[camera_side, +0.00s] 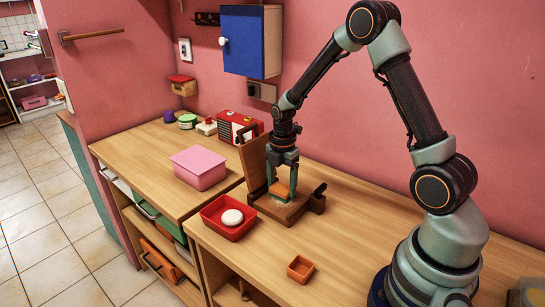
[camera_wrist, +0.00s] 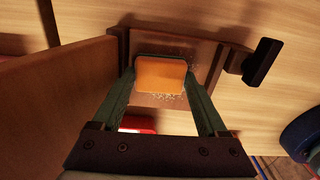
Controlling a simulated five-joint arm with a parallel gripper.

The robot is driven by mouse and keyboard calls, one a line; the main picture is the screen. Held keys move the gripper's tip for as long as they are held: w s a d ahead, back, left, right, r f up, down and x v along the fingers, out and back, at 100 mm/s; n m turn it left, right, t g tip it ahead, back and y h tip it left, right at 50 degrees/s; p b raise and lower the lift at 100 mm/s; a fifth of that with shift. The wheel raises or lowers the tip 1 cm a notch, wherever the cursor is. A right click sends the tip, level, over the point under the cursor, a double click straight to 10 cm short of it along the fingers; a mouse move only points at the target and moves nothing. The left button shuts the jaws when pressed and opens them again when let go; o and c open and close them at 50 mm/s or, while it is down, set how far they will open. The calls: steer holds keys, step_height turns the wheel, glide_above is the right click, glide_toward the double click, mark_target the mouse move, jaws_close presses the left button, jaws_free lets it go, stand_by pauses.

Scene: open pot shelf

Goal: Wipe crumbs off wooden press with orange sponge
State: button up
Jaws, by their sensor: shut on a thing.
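The wooden press (camera_side: 287,209) stands on the counter with its lid (camera_side: 252,163) tilted up; the lid is also at the left of the wrist view (camera_wrist: 62,82). My gripper (camera_side: 283,190) points down over the press base. It is shut on the orange sponge (camera_wrist: 161,74), with one finger on each side. In the side view the sponge (camera_side: 281,190) is low over the press plate (camera_wrist: 205,65); I cannot tell whether it touches. Pale crumbs (camera_wrist: 168,98) lie on the plate around the sponge, mostly along its near edge.
A red tray (camera_side: 222,230) with a white round thing (camera_side: 232,217) is left of the press. A small orange box (camera_side: 300,268) is in front. The press's dark handle (camera_wrist: 262,62) sticks out. A pink box (camera_side: 198,170) stands farther left. The counter right of the press is clear.

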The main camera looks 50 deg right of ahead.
steer(key=a, duration=0.5)
steer(key=shift+a+r, duration=0.1)
step_height(320, 180, up, 8)
stand_by(0.6)
stand_by(0.5)
steer(key=s+a+r, duration=0.9)
step_height(320, 180, down, 19)
steer(key=shift+s+f, duration=0.1)
stand_by(0.5)
steer(key=shift+f, duration=0.15)
steer(key=o, duration=1.2)
